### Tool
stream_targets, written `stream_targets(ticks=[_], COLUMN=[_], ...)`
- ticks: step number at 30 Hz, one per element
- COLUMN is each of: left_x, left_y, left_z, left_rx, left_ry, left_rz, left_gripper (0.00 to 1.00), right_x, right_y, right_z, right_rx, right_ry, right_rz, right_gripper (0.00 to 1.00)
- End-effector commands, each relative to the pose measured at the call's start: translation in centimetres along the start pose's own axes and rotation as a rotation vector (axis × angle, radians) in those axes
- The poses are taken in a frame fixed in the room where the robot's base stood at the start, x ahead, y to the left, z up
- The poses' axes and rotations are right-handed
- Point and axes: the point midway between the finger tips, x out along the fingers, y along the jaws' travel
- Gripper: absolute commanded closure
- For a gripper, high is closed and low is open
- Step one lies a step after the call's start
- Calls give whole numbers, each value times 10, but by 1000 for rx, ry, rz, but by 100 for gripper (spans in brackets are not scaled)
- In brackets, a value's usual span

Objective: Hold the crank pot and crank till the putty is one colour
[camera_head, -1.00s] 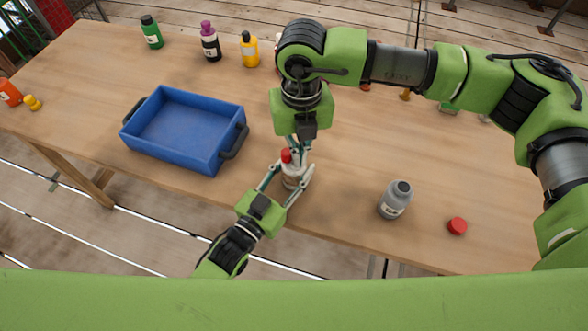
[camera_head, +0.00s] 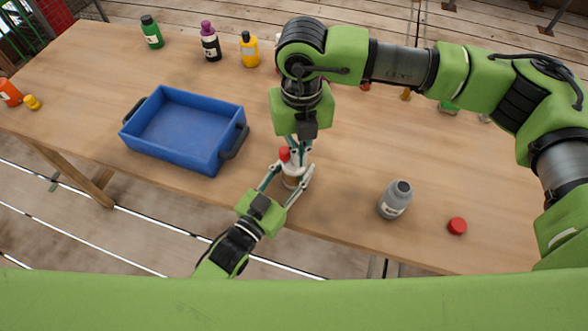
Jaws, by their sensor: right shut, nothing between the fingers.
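The crank pot (camera_head: 290,181) is a small pale pot standing near the table's front edge, with a red knob (camera_head: 284,154) at its top. My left gripper (camera_head: 289,180) comes in from the front, with one finger on each side of the pot, closed around it. My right gripper (camera_head: 298,158) points down from above, right beside the red knob. Its fingers are shut with nothing between them. The putty inside the pot cannot be seen; the grippers hide much of the pot.
A blue tray (camera_head: 237,112) with dark handles stands left of the pot. A grey bottle (camera_head: 396,200) and a red cap (camera_head: 457,226) are to the right. Green (camera_head: 152,32), purple-capped (camera_head: 210,42) and yellow (camera_head: 249,50) bottles stand at the back. The front right table is mostly clear.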

Motion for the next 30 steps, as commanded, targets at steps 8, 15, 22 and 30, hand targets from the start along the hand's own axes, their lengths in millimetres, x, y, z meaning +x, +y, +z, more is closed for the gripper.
stream_targets(ticks=[8, 15, 22, 30], left_x=[0, 0, 0, 0], left_y=[0, 0, 0, 0], left_z=[0, 0, 0, 0], left_rx=[-1, -1, 0, 0], left_ry=[-1, -1, -1, -1], left_rz=[0, 0, 0, 0], left_gripper=[86, 86, 86, 86], right_x=[-23, -43, -60, -66], right_y=[0, 0, 0, 0], right_z=[0, 0, 0, 0], right_rx=[0, -1, 0, 0], right_ry=[-2, -2, -2, -1], right_rz=[0, 0, 0, 0], right_gripper=[100, 100, 100, 100])
